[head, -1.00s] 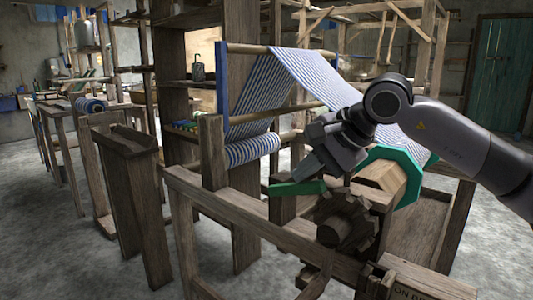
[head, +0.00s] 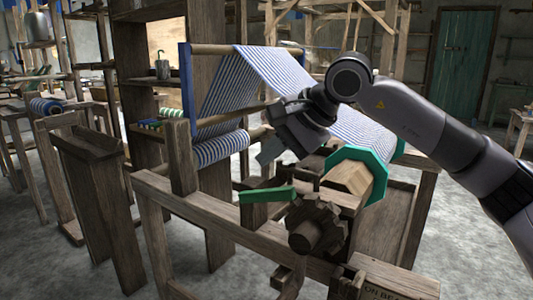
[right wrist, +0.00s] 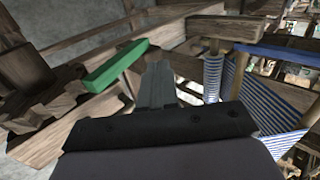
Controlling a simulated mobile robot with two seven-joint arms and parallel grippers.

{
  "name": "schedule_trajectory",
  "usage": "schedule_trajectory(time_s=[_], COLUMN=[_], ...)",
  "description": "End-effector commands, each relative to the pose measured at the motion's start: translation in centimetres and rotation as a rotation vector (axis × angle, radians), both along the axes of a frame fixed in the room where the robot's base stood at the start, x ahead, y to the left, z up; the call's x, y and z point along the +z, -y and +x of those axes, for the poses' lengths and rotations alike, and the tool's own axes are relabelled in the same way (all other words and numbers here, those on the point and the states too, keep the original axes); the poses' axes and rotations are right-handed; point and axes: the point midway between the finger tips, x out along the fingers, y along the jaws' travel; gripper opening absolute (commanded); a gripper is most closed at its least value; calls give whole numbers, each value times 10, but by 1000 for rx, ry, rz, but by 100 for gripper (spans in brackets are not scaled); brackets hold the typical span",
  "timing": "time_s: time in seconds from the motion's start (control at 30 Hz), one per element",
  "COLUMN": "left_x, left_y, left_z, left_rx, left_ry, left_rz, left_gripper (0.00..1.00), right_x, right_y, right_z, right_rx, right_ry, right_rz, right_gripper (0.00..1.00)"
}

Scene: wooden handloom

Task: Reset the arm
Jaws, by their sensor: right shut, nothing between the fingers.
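My right gripper (head: 266,155) hangs in the air above the loom, in front of the striped cloth. Its fingers (right wrist: 157,82) look shut and empty in the right wrist view. The green pawl (head: 267,195) lies below the gripper and apart from it, pointing left from beside the wooden ratchet wheel (head: 318,224). The pawl also shows in the right wrist view (right wrist: 114,66), left of the fingers. The blue-and-white striped cloth (head: 285,85) runs over the loom's top bar down toward the green-rimmed beam end (head: 374,166). My left gripper is not in view.
The loom's wooden side rail (head: 215,218) and upright post (head: 182,158) stand close below and left of the gripper. A narrow wooden stand (head: 95,190) is at the left. Grey floor is open at the lower left and right. A green door (head: 465,70) is far back.

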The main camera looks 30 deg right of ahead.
Motion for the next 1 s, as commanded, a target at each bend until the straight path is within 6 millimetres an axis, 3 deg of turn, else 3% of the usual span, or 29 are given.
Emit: schedule_trajectory(time_s=[0.03,0.2,0.4,0.77,0.87,1.0], left_x=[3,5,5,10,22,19], left_y=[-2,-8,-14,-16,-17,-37], left_z=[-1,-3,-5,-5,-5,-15], left_rx=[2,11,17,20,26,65], left_ry=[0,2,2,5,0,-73], left_rz=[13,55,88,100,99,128], left_gripper=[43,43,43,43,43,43], right_x=[14,42,62,73,89,126], right_y=[7,20,30,33,33,33], right_z=[-8,-31,-48,-54,-54,-53], right_rx=[-5,-4,-4,-2,-3,-3], right_ry=[5,5,3,1,2,2], right_rz=[1,1,1,0,0,0], right_gripper=[0,0,0,0,0,0])
